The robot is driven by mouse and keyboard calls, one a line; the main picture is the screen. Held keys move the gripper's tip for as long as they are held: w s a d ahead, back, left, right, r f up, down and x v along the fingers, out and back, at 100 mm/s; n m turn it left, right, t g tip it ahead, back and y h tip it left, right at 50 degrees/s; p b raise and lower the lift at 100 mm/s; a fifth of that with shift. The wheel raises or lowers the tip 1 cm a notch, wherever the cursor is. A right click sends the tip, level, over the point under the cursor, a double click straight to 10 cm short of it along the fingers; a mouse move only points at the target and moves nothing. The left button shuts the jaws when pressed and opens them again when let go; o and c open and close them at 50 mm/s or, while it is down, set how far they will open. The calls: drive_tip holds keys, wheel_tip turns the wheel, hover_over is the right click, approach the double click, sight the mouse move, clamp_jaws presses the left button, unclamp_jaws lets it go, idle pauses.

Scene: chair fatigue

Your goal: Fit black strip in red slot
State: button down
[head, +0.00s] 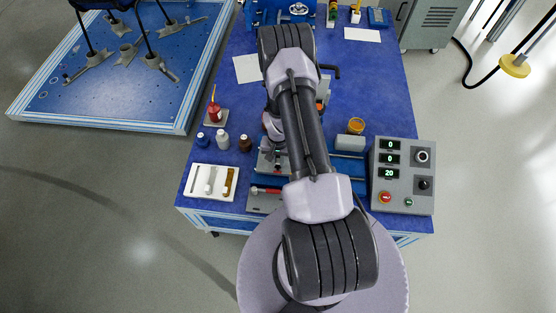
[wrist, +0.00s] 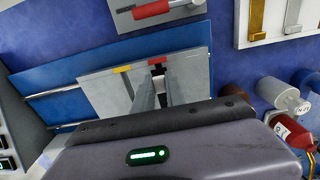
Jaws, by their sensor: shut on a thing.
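In the wrist view, a pale grey block (wrist: 107,92) has a yellow mark (wrist: 122,69) and a red mark (wrist: 168,59) on its upper edge. The red mark is by the red slot. My gripper (wrist: 157,82) is shut on the black strip (wrist: 157,69), of which only a small dark end shows between the fingertips, right at the red mark. I cannot tell how deep the strip sits in the slot. In the head view my arm hides most of the gripper and block.
A white tray (head: 190,192) with several strip-like pieces lies at the table's front left. Small bottles, one white (head: 222,140), stand behind it. A grey control box (head: 402,155) stands at right. A red-handled tool (wrist: 152,10) lies near the block.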

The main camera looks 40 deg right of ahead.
drive_tip(key=shift+f+b, duration=0.55)
drive_tip(key=shift+f, duration=0.15)
drive_tip(key=c, duration=1.3)
unclamp_jaws()
drive_tip(key=shift+r, duration=0.1)
wheel_tip(320, 180, up, 17)
drive_tip(key=p, duration=0.6)
drive_tip(key=shift+r+p, duration=0.15)
drive_tip(key=shift+p, duration=0.2)
